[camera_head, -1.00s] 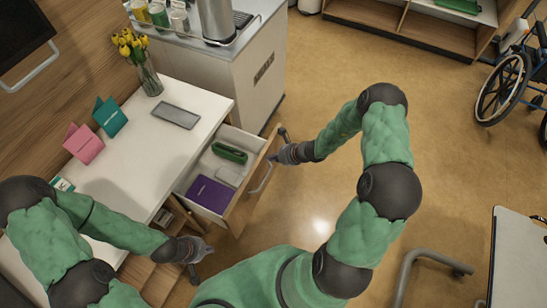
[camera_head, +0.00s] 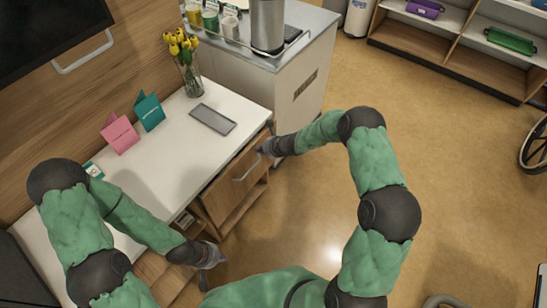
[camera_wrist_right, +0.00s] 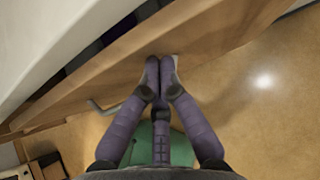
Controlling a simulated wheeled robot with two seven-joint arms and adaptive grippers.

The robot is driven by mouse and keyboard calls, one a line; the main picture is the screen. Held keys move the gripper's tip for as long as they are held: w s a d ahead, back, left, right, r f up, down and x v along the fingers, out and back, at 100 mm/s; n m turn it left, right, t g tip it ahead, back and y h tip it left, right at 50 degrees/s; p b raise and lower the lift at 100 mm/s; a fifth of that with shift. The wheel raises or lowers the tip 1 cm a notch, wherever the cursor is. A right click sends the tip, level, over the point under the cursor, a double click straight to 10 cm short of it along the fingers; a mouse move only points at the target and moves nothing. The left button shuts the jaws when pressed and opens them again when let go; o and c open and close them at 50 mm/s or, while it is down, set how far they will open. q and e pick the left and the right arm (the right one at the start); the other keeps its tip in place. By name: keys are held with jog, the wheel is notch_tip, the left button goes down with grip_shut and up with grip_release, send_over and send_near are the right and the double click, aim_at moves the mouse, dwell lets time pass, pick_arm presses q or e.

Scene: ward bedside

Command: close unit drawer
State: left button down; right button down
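The unit drawer (camera_head: 235,182) has a wooden front with a pale bar handle (camera_head: 246,168), under the white top of the bedside unit (camera_head: 150,160). In the head view it looks nearly flush. The right wrist view shows a narrow gap behind the drawer front (camera_wrist_right: 205,45), with dark contents partly visible. My right gripper (camera_head: 266,148) is at the far end of the drawer front. In the wrist view its fingertips (camera_wrist_right: 161,70) are together against the front, with nothing held between them. My left gripper (camera_head: 212,256) is low, near the unit's near end; its finger opening is unclear.
On the unit top stand a pink card (camera_head: 119,133), a teal card (camera_head: 149,111), a grey tablet-like slab (camera_head: 212,119) and yellow flowers in a vase (camera_head: 190,75). A counter cabinet (camera_head: 290,85) stands beyond. The floor (camera_head: 310,195) to the right is clear.

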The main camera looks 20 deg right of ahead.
aim_at(255, 145)
jog(key=w+a, duration=0.2)
jog(key=shift+w, duration=0.35)
pick_arm(q)
jog(key=shift+r, duration=0.2)
pick_arm(e)
jog(key=shift+w+a, duration=0.1)
jog(key=shift+r, duration=0.1)
pick_arm(q)
jog(key=shift+s, duration=0.1)
